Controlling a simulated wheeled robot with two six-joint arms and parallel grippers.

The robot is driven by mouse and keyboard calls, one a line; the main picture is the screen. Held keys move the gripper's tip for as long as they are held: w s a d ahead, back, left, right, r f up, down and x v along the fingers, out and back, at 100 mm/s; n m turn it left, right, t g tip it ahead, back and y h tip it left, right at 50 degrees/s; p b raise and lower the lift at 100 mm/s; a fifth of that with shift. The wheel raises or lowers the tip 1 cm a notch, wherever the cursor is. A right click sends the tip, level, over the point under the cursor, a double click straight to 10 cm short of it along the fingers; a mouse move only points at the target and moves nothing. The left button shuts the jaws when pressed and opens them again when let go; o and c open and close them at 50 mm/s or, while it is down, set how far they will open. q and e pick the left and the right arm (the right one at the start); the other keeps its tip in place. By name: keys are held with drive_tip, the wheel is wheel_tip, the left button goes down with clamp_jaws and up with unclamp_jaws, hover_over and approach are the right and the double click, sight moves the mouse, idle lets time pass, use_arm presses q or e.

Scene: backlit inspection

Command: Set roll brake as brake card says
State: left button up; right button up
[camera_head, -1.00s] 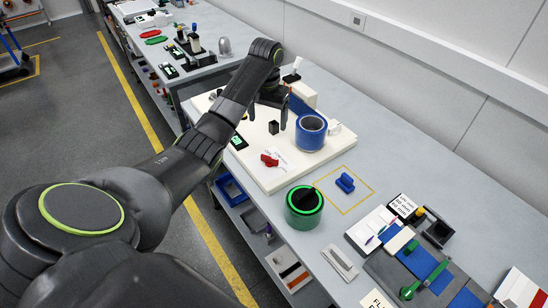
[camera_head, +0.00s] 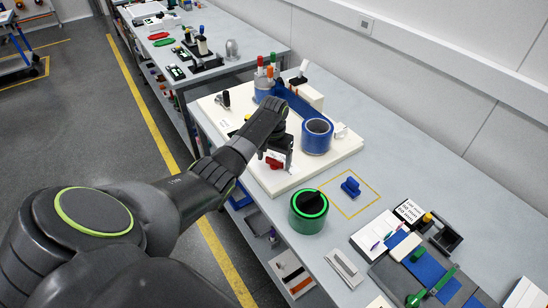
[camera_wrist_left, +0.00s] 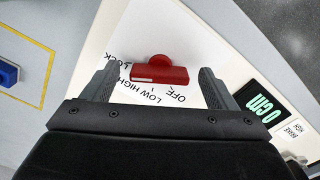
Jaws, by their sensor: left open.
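The red brake knob (camera_head: 274,163) is on the white board, partly hidden by my left gripper (camera_head: 276,150) in the head view. In the left wrist view the red knob (camera_wrist_left: 160,73) lies between the two spread fingers of my left gripper (camera_wrist_left: 158,78), apart from both. Around it the dial (camera_wrist_left: 150,92) reads OFF, LOW, HIGH and LOCK; I cannot tell which mark the knob points to. A white brake card (camera_wrist_left: 293,130) at the lower right reads BRAKE HIGH. My right gripper is out of view.
A display (camera_wrist_left: 262,103) reads 0 cm. A blue roll (camera_head: 317,136) stands behind the knob. A green and black cylinder (camera_head: 308,210) and a blue block (camera_head: 350,186) in a yellow outline stand nearer. Trays (camera_head: 420,250) lie at the right.

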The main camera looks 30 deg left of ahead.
use_arm(q)
drive_tip(key=c, duration=1)
drive_tip(key=shift+r+n+p, duration=0.1)
drive_tip(key=shift+n+p, duration=0.5)
drive_tip(key=shift+p, duration=0.05)
drive_tip(key=shift+d+n+p, duration=0.1)
drive_tip(key=shift+n+p, duration=0.85)
drive_tip(key=shift+n, duration=0.05)
drive_tip(key=n+p, duration=0.1)
drive_tip(key=n, duration=0.2)
drive_tip(key=shift+p, duration=0.35)
drive_tip(key=shift+w+n+p, duration=0.1)
drive_tip(key=shift+n+p, duration=0.3)
drive_tip(key=shift+n, duration=0.4)
